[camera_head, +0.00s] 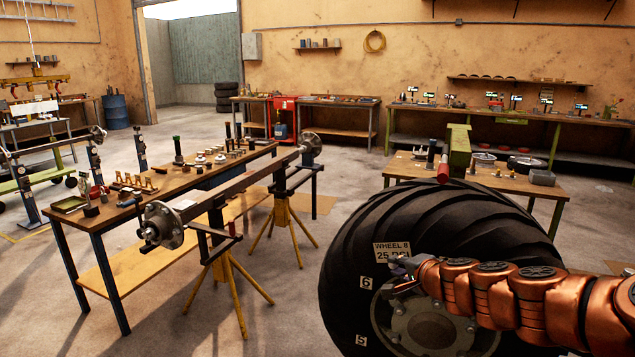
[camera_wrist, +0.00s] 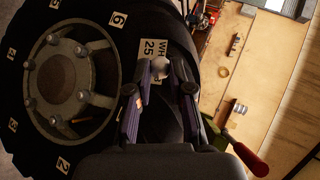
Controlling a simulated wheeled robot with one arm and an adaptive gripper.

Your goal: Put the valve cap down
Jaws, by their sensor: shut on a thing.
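My gripper (camera_wrist: 162,82) is shut on a small round grey piece, which looks like the valve cap (camera_wrist: 161,68), held between its fingertips in the wrist view. In the head view my gripper (camera_head: 404,268) is in front of the big black wheel (camera_head: 375,240), beside its hub and just under the white 25 PSI label (camera_head: 391,251). The cap cannot be made out in the head view. The wheel also fills the left of the wrist view (camera_wrist: 110,150), with numbered tags around its bolted rim. I cannot tell how far the cap is from the tyre.
A workbench (camera_head: 400,172) with small parts stands behind the wheel, beside a green post (camera_head: 460,150) and red handle (camera_head: 443,168). An axle (camera_head: 240,183) on yellow-legged stands and a long parts table (camera_head: 90,215) are on the left. Floor is clear between axle and wheel.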

